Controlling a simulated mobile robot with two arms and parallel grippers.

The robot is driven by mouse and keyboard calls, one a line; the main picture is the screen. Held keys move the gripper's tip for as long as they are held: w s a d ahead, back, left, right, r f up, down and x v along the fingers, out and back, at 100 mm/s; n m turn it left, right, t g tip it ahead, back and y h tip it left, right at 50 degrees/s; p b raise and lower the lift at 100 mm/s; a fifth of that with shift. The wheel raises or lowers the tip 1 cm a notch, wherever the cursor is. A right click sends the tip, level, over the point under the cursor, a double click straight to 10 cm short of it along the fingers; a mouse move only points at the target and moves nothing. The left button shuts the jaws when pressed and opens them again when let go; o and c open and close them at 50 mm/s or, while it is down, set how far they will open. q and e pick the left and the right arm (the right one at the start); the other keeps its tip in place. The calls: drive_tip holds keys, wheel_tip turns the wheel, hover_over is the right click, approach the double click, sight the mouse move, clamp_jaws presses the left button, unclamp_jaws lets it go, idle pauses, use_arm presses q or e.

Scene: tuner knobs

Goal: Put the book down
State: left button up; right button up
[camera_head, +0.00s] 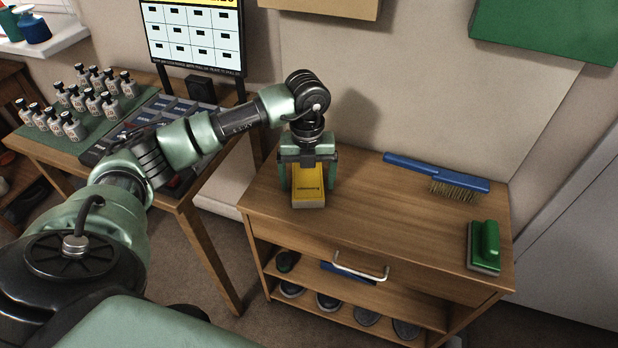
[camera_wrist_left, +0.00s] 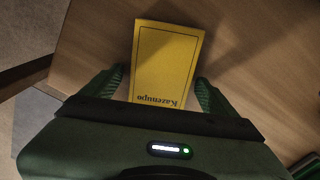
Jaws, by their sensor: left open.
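The yellow book (camera_head: 309,187) lies flat on the left part of the wooden cabinet top (camera_head: 370,215). In the left wrist view the book (camera_wrist_left: 165,62) shows its yellow cover with dark lettering, upside down, over the wood surface. My left gripper (camera_head: 308,180) is above the book, pointing down, with one finger on each side of it. In the left wrist view the fingers of the left gripper (camera_wrist_left: 160,90) stand apart, with a gap visible between each finger and the book. My right gripper is not in view.
A blue-handled brush (camera_head: 436,173) lies at the back of the cabinet top, and a green-handled block (camera_head: 485,246) sits at its right end. A side table at left holds several small bottles (camera_head: 68,124). The middle of the cabinet top is clear.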

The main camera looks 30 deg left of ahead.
sight(308, 181)
use_arm(q)
drive_tip(key=shift+r, duration=0.25)
wheel_tip(308, 181, up, 12)
drive_tip(key=p, duration=0.1)
drive_tip(key=shift+f+p, duration=0.15)
drive_tip(key=shift+p, duration=0.25)
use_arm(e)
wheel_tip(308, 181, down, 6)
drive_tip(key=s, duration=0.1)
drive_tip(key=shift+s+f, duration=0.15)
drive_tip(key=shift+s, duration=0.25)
